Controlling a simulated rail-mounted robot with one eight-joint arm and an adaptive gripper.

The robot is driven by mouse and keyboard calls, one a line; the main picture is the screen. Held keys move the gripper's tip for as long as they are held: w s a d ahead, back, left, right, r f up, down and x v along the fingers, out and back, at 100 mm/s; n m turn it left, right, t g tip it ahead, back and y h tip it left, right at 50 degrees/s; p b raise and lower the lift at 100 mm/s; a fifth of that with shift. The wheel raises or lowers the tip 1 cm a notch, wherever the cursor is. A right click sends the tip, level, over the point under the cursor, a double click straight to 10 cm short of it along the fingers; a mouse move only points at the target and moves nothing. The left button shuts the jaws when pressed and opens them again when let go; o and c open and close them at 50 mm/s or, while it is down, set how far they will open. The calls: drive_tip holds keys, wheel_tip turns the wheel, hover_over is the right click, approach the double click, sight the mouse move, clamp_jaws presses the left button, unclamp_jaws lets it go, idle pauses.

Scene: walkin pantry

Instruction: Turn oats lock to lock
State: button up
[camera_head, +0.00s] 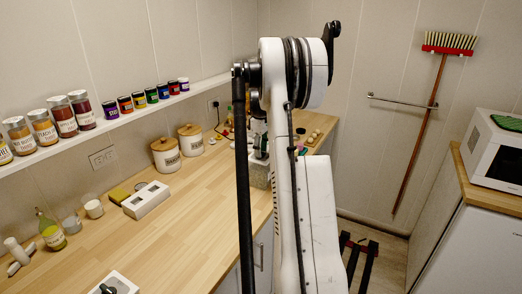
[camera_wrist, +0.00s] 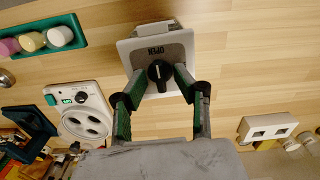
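In the wrist view a pale box (camera_wrist: 188,50) on the wooden counter carries a dark panel reading OPEN, upside down, and a black round knob (camera_wrist: 160,72) with a pale pointer mark. My gripper (camera_wrist: 160,80) is open, with one green-padded finger on each side of the knob. Gaps show between the fingers and the knob; whether the tips touch the box I cannot tell. No oats label is readable. In the head view my arm hides this box, and my gripper cannot be made out clearly.
In the wrist view a white appliance with dials (camera_wrist: 87,112) and a teal tray (camera_wrist: 76,25) lie left, a white two-holed box (camera_wrist: 268,128) right. In the head view two canisters (camera_head: 166,156) (camera_head: 191,140) stand under the jar shelf. The middle counter is mostly clear.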

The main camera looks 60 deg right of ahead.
drive_tip(key=shift+c, duration=0.3)
clamp_jaws()
drive_tip(key=shift+m, duration=0.3)
drive_tip(key=m+b, duration=0.2)
drive_tip(key=shift+f+m, duration=0.1)
drive_tip(key=shift+m, duration=0.2)
drive_tip(key=m+b, duration=0.2)
drive_tip(key=m, duration=0.1)
drive_tip(key=shift+m, duration=0.4)
drive_tip(key=m+b, duration=0.1)
drive_tip(key=m, duration=0.4)
drive_tip(key=shift+b, duration=0.4)
drive_tip(key=m+b, duration=0.1)
drive_tip(key=m, duration=0.4)
drive_tip(key=shift+m, duration=0.4)
